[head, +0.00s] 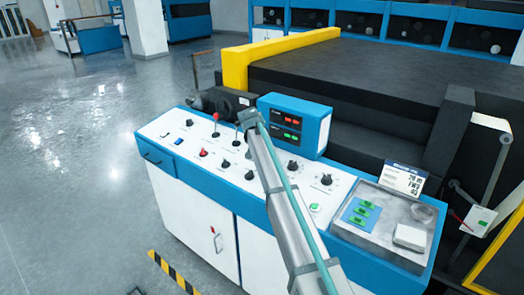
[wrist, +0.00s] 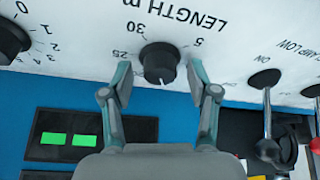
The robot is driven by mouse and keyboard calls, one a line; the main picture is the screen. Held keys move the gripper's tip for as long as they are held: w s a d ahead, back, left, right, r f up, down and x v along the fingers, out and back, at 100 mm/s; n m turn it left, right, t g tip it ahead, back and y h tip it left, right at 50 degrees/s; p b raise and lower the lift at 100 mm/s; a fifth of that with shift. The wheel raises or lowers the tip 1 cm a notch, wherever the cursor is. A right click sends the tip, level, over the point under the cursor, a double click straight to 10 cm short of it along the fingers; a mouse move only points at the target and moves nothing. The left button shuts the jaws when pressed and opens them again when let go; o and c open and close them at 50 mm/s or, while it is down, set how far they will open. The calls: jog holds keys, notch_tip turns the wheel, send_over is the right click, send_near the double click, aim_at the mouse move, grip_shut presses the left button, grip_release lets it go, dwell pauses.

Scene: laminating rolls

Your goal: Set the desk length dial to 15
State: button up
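The length dial (wrist: 160,62) is a round black knob on the white panel, under the lettering "LENGTH m", which appears upside down in the wrist view. The numbers 5, 25 and 30 show around it; other marks are hidden or unreadable. Its white pointer line is at the knob's lower edge in the wrist view. My gripper (wrist: 160,77) is open, with one fingertip on each side of the knob; small gaps seem to remain, though contact is hard to tell. In the head view my gripper (head: 249,119) is over the console, and I cannot single out the length dial there.
The console (head: 160,132) carries several other knobs and levers. A blue display box (head: 297,122) with red and green readouts stands at its back edge. In the wrist view another dial (wrist: 10,40) is at left and a lever (wrist: 267,110) at right, near the gripper.

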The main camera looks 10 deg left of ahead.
jog(key=v, duration=1.2)
